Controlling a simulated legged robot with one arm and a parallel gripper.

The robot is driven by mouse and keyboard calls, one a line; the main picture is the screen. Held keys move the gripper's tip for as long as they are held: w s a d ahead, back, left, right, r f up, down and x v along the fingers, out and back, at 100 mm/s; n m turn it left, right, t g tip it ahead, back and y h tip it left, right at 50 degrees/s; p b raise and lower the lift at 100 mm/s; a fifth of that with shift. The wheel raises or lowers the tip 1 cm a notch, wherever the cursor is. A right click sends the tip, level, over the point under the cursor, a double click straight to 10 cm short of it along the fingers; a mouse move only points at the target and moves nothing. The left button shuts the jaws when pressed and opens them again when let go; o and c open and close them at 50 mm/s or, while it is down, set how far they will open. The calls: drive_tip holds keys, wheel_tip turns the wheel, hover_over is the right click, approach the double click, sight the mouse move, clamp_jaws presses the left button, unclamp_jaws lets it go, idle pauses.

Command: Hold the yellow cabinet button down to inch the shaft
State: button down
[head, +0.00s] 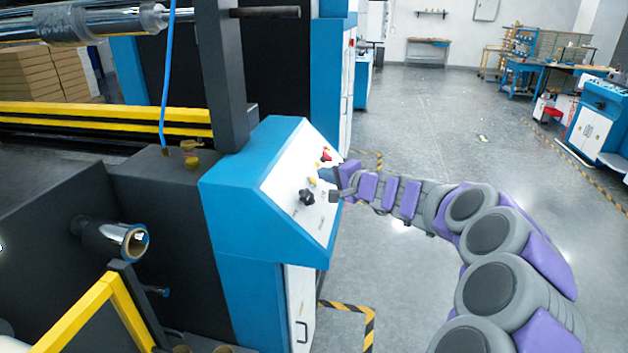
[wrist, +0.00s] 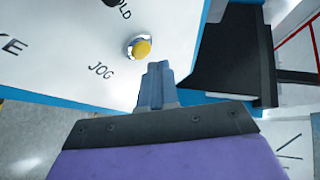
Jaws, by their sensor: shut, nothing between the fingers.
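The yellow button (wrist: 141,48) sits in a silver ring on the white panel (wrist: 60,40), beside the printed word JOG. In the head view, a small yellow spot on the cabinet panel (head: 285,185) looks like the same button (head: 312,181). My gripper (wrist: 157,68) is shut, with its blue fingers together and nothing between them. In the wrist view its tips are just below and right of the button, with a small gap in the picture. The depth of that gap is unclear. In the head view my gripper (head: 328,176) is right beside the panel controls.
A black knob (head: 306,197) and a red control (head: 325,156) are on the same panel of the blue cabinet (head: 235,185). The dark machine with yellow bars (head: 110,118) and a metal roller (head: 95,22) stands left. Grey floor (head: 430,120) is open behind my arm.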

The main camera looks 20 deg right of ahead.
drive_tip(key=s+d+r+p, duration=0.2)
drive_tip(key=d+r+p, duration=0.1)
drive_tip(key=shift+r, duration=0.25)
idle(0.4)
idle(0.8)
